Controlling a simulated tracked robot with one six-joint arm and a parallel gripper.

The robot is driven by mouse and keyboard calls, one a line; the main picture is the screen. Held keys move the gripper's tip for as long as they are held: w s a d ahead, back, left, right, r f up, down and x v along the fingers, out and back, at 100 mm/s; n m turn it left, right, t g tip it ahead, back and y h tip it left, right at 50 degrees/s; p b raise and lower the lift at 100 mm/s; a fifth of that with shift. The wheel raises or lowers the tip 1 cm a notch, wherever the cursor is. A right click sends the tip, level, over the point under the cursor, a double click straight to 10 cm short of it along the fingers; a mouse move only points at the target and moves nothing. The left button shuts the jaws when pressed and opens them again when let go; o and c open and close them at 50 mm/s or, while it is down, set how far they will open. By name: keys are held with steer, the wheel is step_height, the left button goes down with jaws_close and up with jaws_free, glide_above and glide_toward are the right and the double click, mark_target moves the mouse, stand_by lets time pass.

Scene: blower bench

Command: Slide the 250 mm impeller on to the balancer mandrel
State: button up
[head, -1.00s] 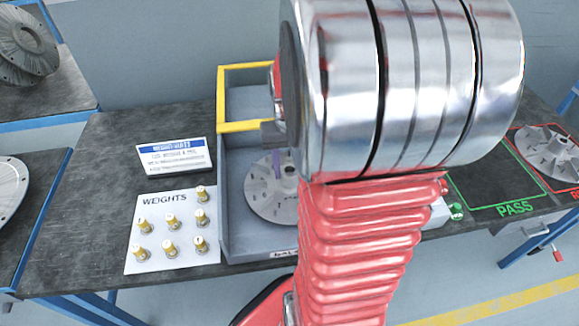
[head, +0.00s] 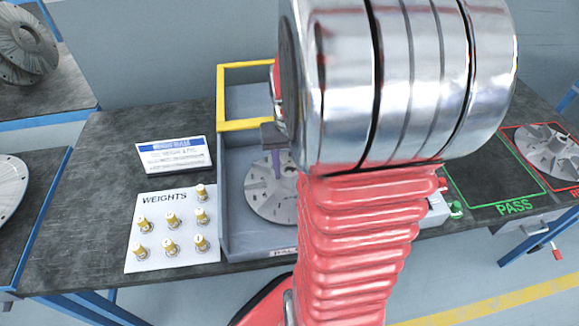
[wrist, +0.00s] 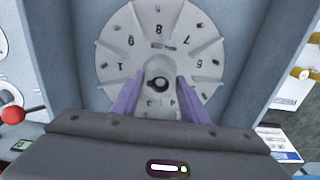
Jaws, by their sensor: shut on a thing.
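The grey impeller (head: 265,200) is face-on inside the grey balancer housing (head: 230,225), partly hidden behind my arm in the head view. In the wrist view the impeller (wrist: 125,50) shows numbered sectors and a raised hub with a dark round centre. My gripper (wrist: 160,88) has its purple fingers on either side of the hub, shut on it.
A yellow guard frame (head: 250,126) rises at the housing's back. Left are a weights board (head: 150,225) with several brass weights and a sign (head: 175,155). Right are an empty green PASS area (head: 495,180) and another impeller (head: 550,155) in a red-outlined area. More discs lie far left.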

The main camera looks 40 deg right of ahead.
steer(key=o, duration=1.1)
steer(key=shift+o, duration=0.2)
steer(key=shift+r, duration=0.1)
step_height(320, 180, up, 14)
steer(key=shift+f, duration=0.2)
stand_by(0.4)
